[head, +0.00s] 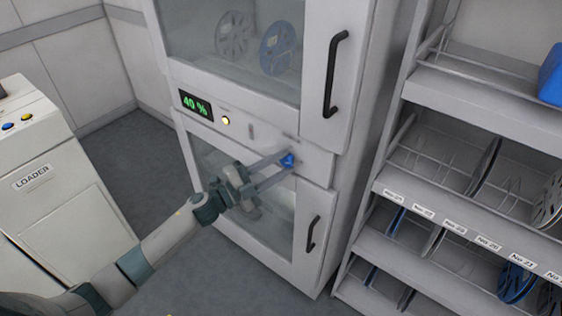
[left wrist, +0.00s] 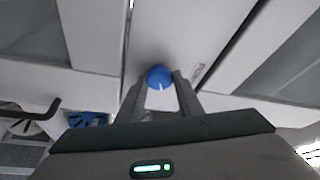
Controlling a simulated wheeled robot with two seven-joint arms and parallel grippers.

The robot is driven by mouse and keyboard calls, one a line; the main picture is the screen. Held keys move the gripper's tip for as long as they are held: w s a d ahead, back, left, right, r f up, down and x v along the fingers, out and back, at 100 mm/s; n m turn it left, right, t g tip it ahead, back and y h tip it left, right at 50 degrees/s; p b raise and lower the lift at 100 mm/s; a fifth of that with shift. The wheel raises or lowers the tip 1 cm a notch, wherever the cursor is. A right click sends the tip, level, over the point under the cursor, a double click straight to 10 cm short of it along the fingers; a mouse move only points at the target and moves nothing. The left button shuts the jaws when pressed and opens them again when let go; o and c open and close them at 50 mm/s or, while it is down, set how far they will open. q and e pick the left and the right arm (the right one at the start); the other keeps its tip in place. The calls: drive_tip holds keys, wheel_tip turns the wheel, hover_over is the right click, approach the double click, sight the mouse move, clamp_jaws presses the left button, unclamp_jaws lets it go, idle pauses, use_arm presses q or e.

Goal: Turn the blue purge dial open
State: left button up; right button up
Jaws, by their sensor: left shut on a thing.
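The blue purge dial (head: 287,160) sits on the grey panel between the upper and lower doors of the dry cabinet (head: 318,165). My left gripper (head: 284,167) reaches it from the left and front, its two fingers shut on the dial. In the left wrist view the dial (left wrist: 160,76) shows between the fingertips (left wrist: 160,82), with a white mark on its lower part. The fingers hide the dial's sides. My right gripper is not in view.
A reel rack (head: 450,190) stands close on the right. The LOADER unit (head: 50,190) is at left, with open floor between.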

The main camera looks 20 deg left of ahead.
use_arm(q)
drive_tip(key=m+g+p, duration=0.1)
drive_tip(key=m+p, duration=0.1)
drive_tip(key=m, duration=0.1)
drive_tip(key=shift+r+y, duration=0.2)
drive_tip(key=shift+y, duration=0.1)
drive_tip(key=shift+f+m+g+p, duration=0.1)
drive_tip(key=shift+m+g+p, duration=0.4)
drive_tip(key=shift+m, duration=0.5)
drive_tip(key=shift+f, duration=0.1)
drive_tip(key=o, duration=1)
drive_tip(key=shift+s, duration=0.1)
drive_tip(key=b+v, duration=0.6)
drive_tip(key=v, duration=1.1)
drive_tip(key=shift+s, duration=0.2)
